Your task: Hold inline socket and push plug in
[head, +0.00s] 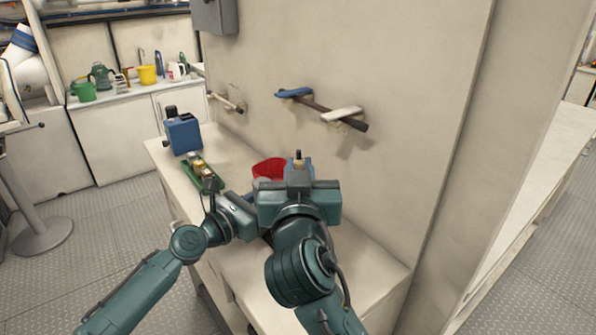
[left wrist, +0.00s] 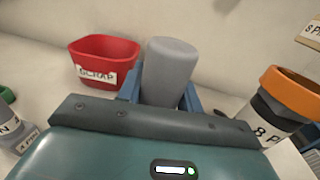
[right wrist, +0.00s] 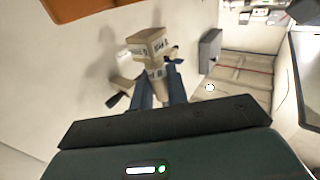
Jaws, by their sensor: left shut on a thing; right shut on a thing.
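My left gripper (left wrist: 163,95) is shut on a grey, rounded cylinder (left wrist: 170,68) above the counter. It may be the inline socket; I cannot tell for sure. In the head view my left gripper (head: 258,190) is partly hidden behind my right arm. My right gripper (head: 299,165) is shut on a small beige, block-ended piece with printed labels (right wrist: 150,45), perhaps the plug. It stands between the blue fingers in the right wrist view. The two held pieces appear apart. No mating end shows clearly.
A red bin labelled SCRAP (left wrist: 103,62) stands on the counter (head: 375,262) by the wall. An orange-rimmed dark piece (left wrist: 285,90) is close at right in the left wrist view. A green tray of small parts (head: 207,180) and a blue container (head: 184,135) stand further left.

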